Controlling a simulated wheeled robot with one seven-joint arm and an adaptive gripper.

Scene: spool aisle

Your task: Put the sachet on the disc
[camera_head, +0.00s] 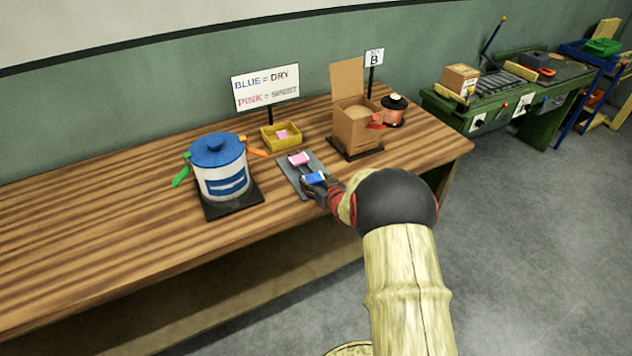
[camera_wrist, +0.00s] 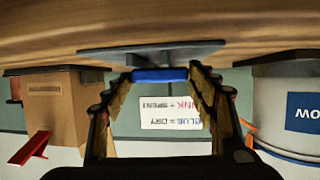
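A blue sachet (camera_head: 315,179) lies at the near end of a grey tray (camera_head: 289,177); a pink sachet (camera_head: 299,158) lies at its far end. My gripper (camera_head: 310,187) is low at the tray's near end. In the wrist view, which is upside down, my gripper's fingers (camera_wrist: 160,80) stand apart at either end of the blue sachet (camera_wrist: 160,75). Whether they touch it I cannot tell. The sachet appears to rest against the tray (camera_wrist: 150,52).
A blue-lidded white pot (camera_head: 222,172) stands left of the tray. A yellow bin (camera_head: 281,136) with a pink sachet (camera_head: 282,134) sits behind. A sign (camera_head: 266,88) reads BLUE = DRY, PINK = SPENT. A copper spool (camera_head: 394,112) stands by the box. The table's left is clear.

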